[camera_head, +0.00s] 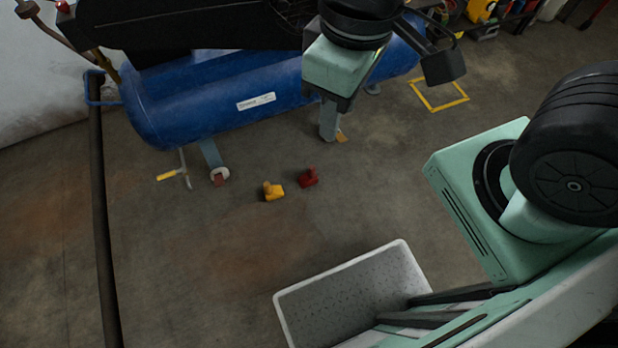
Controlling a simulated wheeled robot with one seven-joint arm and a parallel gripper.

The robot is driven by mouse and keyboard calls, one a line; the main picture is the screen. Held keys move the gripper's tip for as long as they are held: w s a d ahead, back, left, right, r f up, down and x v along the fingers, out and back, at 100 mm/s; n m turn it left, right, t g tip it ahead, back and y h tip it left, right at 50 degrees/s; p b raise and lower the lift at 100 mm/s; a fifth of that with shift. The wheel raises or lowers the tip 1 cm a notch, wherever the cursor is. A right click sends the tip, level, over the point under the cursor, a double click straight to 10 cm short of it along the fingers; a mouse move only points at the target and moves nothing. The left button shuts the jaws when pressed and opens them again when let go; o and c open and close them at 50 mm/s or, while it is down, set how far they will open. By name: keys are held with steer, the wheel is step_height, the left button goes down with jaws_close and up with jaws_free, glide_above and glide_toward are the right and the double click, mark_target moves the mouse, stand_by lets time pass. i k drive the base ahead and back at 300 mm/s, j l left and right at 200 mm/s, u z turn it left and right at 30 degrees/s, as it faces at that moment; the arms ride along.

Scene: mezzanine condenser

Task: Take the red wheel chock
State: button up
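A red wheel chock (309,177) lies on the concrete floor near the middle of the view, in front of the blue tank. A yellow chock (272,191) lies just to its left, with a small gap between them. My gripper (338,92) appears to be at the end of the mint-green and black arm part at the top, seen over the tank and apart from the red chock.
A blue compressor tank (200,108) on legs with a caster (219,175) stands behind the chocks. A yellow-handled valve (167,176) sticks out at left. A grey bin (290,306) is in front. A dark pipe (104,230) runs along the left.

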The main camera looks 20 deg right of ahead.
mark_target(310, 178)
steer(key=z, duration=0.65)
steer(key=k+j+z, duration=0.15)
steer(key=k+z, duration=0.15)
steer(key=z, duration=0.2)
steer(key=k+z, duration=0.3)
steer(key=z, duration=0.2)
